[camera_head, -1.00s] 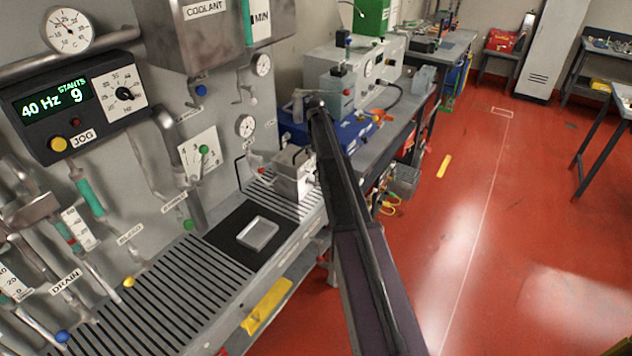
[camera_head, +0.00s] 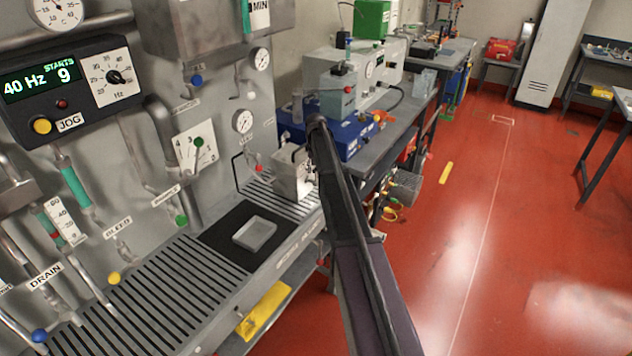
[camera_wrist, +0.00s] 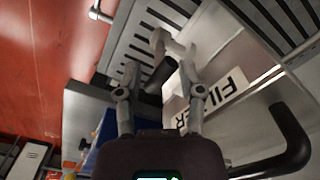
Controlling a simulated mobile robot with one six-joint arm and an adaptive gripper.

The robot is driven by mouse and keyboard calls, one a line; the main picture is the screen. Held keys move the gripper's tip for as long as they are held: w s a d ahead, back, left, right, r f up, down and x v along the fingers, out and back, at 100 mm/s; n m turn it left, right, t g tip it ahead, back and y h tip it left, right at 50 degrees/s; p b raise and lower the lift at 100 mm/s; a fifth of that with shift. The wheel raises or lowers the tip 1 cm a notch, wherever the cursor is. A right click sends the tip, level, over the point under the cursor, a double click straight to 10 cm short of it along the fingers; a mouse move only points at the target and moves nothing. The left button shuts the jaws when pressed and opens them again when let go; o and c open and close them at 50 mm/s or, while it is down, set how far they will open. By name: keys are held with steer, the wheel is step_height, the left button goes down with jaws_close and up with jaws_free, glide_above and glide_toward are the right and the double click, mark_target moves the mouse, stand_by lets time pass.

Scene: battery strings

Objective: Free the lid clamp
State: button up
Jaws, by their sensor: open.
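A light grey box with a FILTER label (camera_wrist: 222,94) fills the right of the wrist view. The box (camera_head: 291,176) also stands on the slatted bench in the head view, partly behind my arm. A black grip (camera_wrist: 160,77) with a pale grey end piece (camera_wrist: 158,42) lies at the box's edge, between my fingers; it looks like the clamp lever, though I cannot be sure. My gripper (camera_wrist: 160,72) is open, one finger on each side of the black grip, with no clear contact. In the head view my arm largely hides the gripper.
A black curved handle (camera_wrist: 285,140) is at lower right in the wrist view. A pale tray (camera_head: 255,234) lies on a black mat left of the box. The panel with its gauges (camera_head: 242,121) and pipes stands behind. A blue case (camera_head: 348,140) is beyond my arm.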

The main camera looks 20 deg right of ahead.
mark_target(316, 180)
steer(key=shift+f+b, duration=1.45)
steer(key=shift+f, duration=0.3)
jaws_close()
